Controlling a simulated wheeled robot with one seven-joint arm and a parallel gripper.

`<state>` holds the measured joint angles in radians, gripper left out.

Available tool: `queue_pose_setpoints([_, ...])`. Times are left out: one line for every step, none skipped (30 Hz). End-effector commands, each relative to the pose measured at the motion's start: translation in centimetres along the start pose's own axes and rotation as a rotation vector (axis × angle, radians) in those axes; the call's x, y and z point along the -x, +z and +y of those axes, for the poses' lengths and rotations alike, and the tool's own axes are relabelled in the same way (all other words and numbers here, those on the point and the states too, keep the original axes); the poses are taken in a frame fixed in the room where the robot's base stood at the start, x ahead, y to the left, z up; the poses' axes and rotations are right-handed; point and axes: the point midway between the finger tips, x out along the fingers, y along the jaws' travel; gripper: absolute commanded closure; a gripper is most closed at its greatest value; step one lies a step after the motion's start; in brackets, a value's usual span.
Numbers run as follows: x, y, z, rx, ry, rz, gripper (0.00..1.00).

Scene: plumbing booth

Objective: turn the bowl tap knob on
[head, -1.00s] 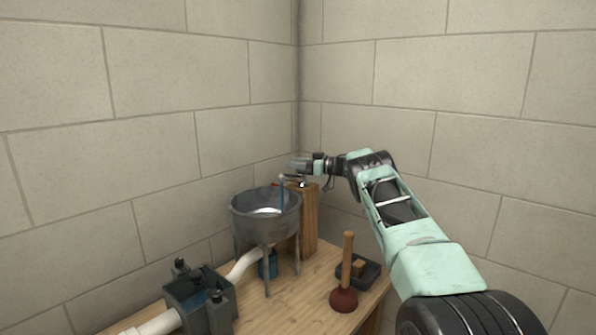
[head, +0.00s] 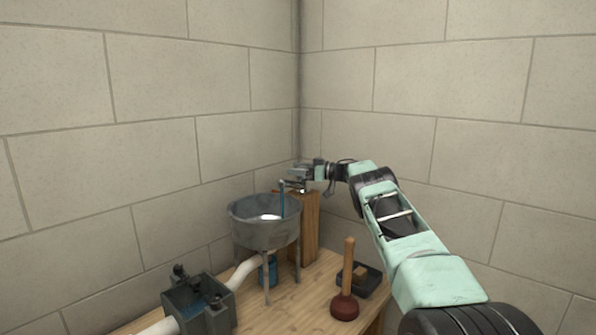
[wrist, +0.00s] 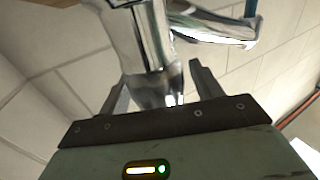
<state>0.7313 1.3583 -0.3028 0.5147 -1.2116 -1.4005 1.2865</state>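The grey metal bowl (head: 240,212) stands on thin legs on the bench, with a bright patch inside. The tap's chrome spout (wrist: 215,30) shows in the wrist view, and a blue stream (head: 282,203) hangs from its end into the bowl. My gripper (head: 298,172) is at the tap, above the wooden post. In the wrist view, the chrome tap body (wrist: 153,50) reaches down between the two fingers of my gripper (wrist: 160,85). The fingers stand apart on either side of it, with a small gap at the right one. The knob's angle cannot be made out.
A plunger (head: 345,290) and a dark tray (head: 365,280) are on the bench (head: 285,312) at the right. A dark grey box fitting (head: 200,305) with a white pipe (head: 245,272) is at the left. Block walls close the corner behind the tap.

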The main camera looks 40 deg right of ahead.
Motion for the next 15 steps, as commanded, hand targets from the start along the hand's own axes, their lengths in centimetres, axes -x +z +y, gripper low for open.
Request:
queue_pose_setpoints([0.0,0.1,0.0,0.0,0.0,-0.001,0.35])
queue_pose_setpoints([0.0,0.1,0.0,0.0,0.0,-0.001,0.35])
queue_pose_setpoints([0.0,0.1,0.0,0.0,0.0,-0.001,0.35])
queue_pose_setpoints([0.1,0.1,0.0,0.0,0.0,-0.001,0.35])
queue_pose_setpoints([0.1,0.1,0.0,0.0,0.0,-0.001,0.35])
queue_pose_setpoints([0.3,0.1,0.0,-0.001,0.001,-0.002,0.35])
queue_pose_setpoints([0.5,0.2,0.0,-0.001,0.001,-0.002,0.35])
queue_pose_setpoints([0.8,0.2,0.1,0.0,0.001,-0.002,0.35])
queue_pose_setpoints([1.2,0.2,0.1,-0.001,0.001,-0.002,0.35])
queue_pose_setpoints([1.7,0.2,0.1,-0.001,0.002,-0.002,0.35])
queue_pose_setpoints([2.2,0.2,0.1,-0.002,0.003,-0.002,0.35])
queue_pose_setpoints([3.0,0.2,0.1,-0.001,0.003,-0.001,0.35])
queue_pose_setpoints([3.6,0.3,0.1,-0.001,0.004,-0.001,0.35])
queue_pose_setpoints([4.4,0.4,0.1,-0.002,0.004,-0.001,0.35])
queue_pose_setpoints([5.3,0.3,0.1,-0.001,0.004,-0.001,0.35])
